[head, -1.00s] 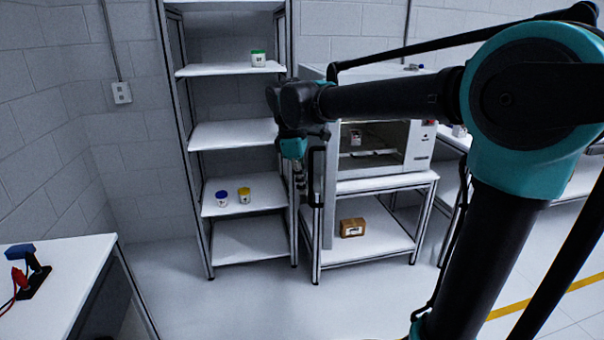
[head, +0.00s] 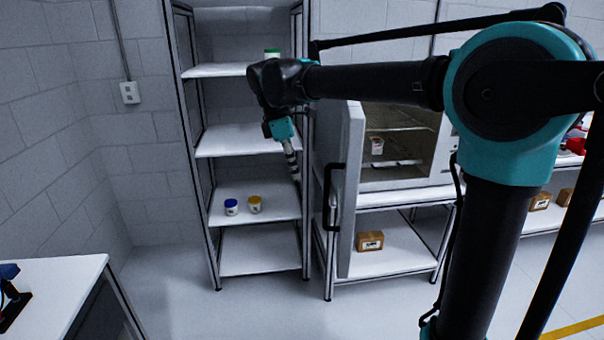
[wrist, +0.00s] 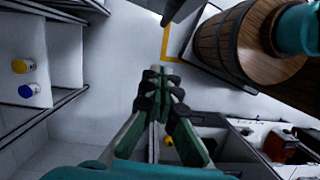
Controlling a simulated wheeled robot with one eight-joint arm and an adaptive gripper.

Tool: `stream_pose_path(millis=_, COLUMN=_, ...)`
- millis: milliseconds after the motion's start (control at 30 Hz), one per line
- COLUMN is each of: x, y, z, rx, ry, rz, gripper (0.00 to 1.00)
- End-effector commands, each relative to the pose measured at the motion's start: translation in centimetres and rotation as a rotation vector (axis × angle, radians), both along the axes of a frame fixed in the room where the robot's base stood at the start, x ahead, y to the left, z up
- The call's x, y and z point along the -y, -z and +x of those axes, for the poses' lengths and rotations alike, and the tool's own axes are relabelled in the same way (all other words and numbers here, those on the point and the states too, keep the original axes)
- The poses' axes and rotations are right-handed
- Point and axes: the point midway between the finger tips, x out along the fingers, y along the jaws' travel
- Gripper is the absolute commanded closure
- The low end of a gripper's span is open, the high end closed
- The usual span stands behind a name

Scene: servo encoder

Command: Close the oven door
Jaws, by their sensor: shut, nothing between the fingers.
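The oven (head: 445,150) stands on a white shelf unit, its inside showing racks and a small white container (head: 377,146). Its door (head: 350,200) is wide open and seen nearly edge-on, hinged side hidden from clear view. The door's black handle (head: 333,197) faces left. My gripper (head: 296,180) points down, left of the handle and apart from it in the picture, in front of the tall shelf's right post. In the wrist view, my gripper (wrist: 160,75) has its fingers together with nothing between them. The oven and its door cannot be made out there.
A tall shelf (head: 250,135) with a blue-lidded jar (head: 231,207) and a yellow-lidded jar (head: 255,204) stands left of the oven. A cardboard box (head: 369,241) lies below the oven. A white table (head: 60,285) is at the lower left. Floor between is clear.

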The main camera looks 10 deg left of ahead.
Motion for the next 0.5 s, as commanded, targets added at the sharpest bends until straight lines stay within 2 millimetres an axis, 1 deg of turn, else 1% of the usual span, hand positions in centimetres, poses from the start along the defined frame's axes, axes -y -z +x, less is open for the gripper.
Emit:
stream_pose_path(millis=100, x=0.6, y=2.2, z=0.1, rx=0.0, ry=0.001, rz=0.0, gripper=1.0)
stream_pose_path(millis=400, x=2.0, y=7.8, z=0.4, rx=0.0, ry=0.002, rz=0.0, gripper=1.0)
stream_pose_path(millis=433, x=2.1, y=8.4, z=0.4, rx=0.0, ry=0.002, rz=0.0, gripper=1.0)
stream_pose_path(millis=500, x=3.5, y=8.0, z=0.7, rx=0.0, ry=0.005, rz=0.0, gripper=1.0)
